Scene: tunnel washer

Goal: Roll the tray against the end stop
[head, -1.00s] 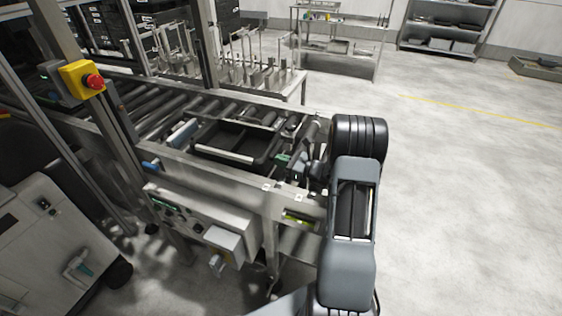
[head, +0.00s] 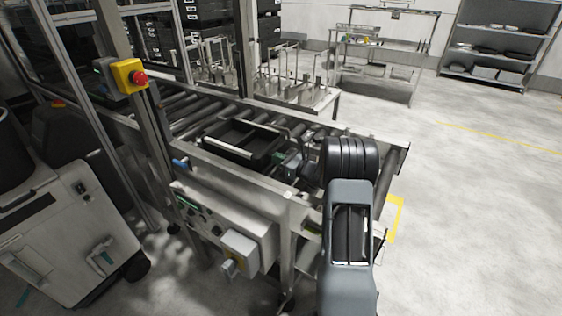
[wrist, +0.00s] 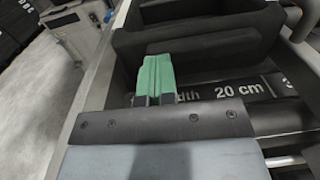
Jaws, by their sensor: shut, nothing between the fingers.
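The black tray (head: 262,158) sits on the roller conveyor (head: 185,122), with a pale strip along its near side. In the wrist view its dark wall (wrist: 200,48) rises just beyond my fingers. My gripper (head: 288,161) is at the tray's right end; its green fingertips (wrist: 155,76) are together with nothing between them. They look very close to the tray wall, but I cannot tell whether they touch it. I cannot make out the end stop at the tray's far left side.
A post with a yellow box and red button (head: 130,76) stands at the conveyor's near side. A control panel (head: 215,215) hangs below the rail. A rack of metal prongs (head: 290,88) stands behind. Open floor lies to the right.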

